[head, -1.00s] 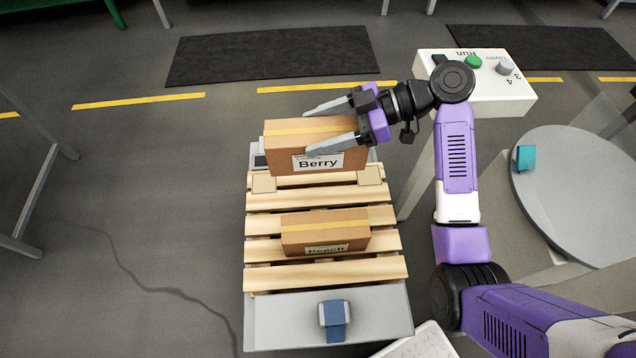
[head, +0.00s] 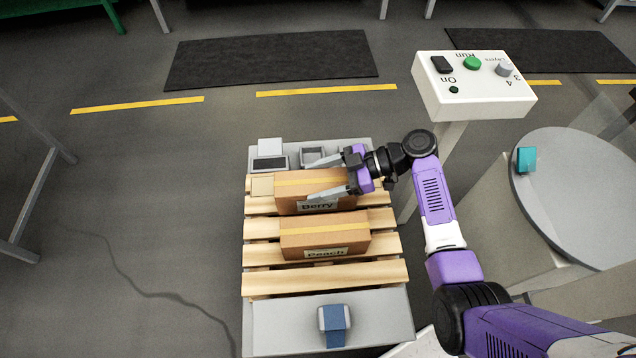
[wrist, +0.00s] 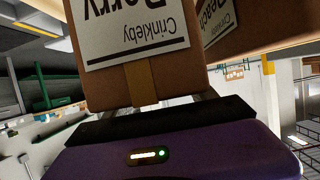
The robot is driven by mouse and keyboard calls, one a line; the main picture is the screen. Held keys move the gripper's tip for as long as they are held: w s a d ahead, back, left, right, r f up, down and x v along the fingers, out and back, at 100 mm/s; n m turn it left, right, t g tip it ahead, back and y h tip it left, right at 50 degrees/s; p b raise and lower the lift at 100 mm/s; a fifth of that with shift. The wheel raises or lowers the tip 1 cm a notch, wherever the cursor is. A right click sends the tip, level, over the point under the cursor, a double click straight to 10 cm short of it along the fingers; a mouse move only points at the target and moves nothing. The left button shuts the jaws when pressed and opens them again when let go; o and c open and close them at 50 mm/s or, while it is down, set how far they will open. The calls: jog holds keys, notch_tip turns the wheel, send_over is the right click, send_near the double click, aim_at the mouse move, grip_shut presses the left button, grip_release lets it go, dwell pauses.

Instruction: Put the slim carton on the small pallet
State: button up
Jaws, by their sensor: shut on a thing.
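My gripper (head: 308,181) is shut on a brown carton labelled Berry (head: 287,206), with one finger along its far side and one along its near side. The Berry carton is upright over the far part of the slatted wooden pallet (head: 325,281); I cannot tell whether its base touches the slats. A second brown carton, labelled Peach (head: 325,240), sits on the middle slats just in front of it. In the wrist view the Berry carton (wrist: 135,75) fills the space beyond my gripper, and the Peach carton (wrist: 245,25) shows behind it at the right.
The pallet lies on a grey bench (head: 270,335) with a blue-strapped device (head: 334,325) at its near end. A small display unit (head: 270,163) and a grey tray (head: 314,156) are at the far end. A control box (head: 470,85) and a round table (head: 590,210) with a teal block (head: 526,160) stand right.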

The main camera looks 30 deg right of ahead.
jog(key=shift+f, duration=0.7)
jog(key=shift+f, duration=0.2)
jog(key=o, duration=1.9)
jog(key=shift+r, duration=0.15)
jog(key=b+v, duration=0.1)
jog(key=v, duration=1.1)
jog(key=shift+r, duration=0.1)
jog(key=shift+w, duration=0.1)
